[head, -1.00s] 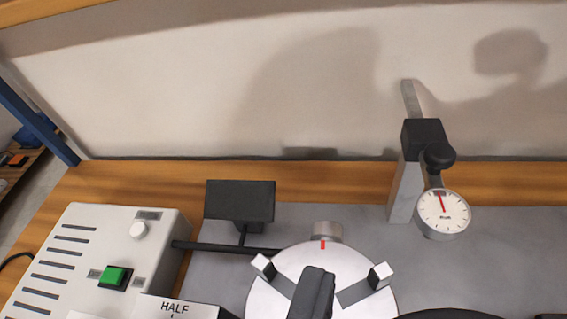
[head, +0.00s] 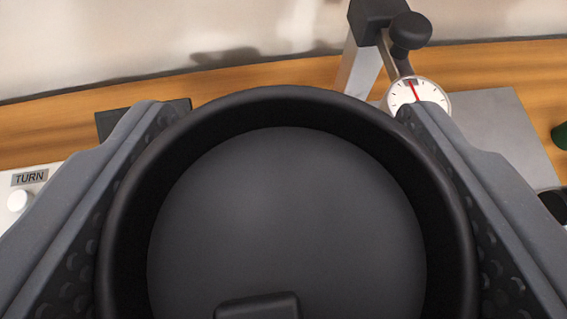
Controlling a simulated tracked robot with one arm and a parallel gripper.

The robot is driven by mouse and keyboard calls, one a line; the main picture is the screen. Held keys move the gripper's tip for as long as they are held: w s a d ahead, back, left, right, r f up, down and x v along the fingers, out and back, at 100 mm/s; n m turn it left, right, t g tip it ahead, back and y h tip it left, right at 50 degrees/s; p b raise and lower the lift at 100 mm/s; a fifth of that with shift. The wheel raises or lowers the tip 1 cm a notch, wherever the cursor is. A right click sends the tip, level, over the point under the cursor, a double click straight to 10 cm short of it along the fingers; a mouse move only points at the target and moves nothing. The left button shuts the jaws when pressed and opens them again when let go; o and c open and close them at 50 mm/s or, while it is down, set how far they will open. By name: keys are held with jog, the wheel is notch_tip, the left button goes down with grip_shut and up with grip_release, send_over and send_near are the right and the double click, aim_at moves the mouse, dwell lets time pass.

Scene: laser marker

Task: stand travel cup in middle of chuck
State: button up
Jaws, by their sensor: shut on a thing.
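The travel cup (head: 287,215) fills the middle of the head view, close to the camera. I see its round dark top from above, with a thick black rim and a small raised tab at the near side. My gripper (head: 285,112) has a grey finger on each side of the cup, with dimpled inner pads pressed against it, and is shut on it. The chuck is hidden in this view, so I cannot tell where the cup's base is relative to it.
A dial gauge (head: 416,96) on a stand (head: 358,68) is just beyond the cup, to the right. A dark plate (head: 110,124) is behind the left finger. A control box with a white knob (head: 19,200) is at left. A green object (head: 561,135) is at the right edge.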

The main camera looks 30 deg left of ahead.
jog(key=o, duration=0.7)
jog(key=shift+s, duration=0.1)
jog(key=b+v, duration=0.1)
jog(key=v, duration=1.1)
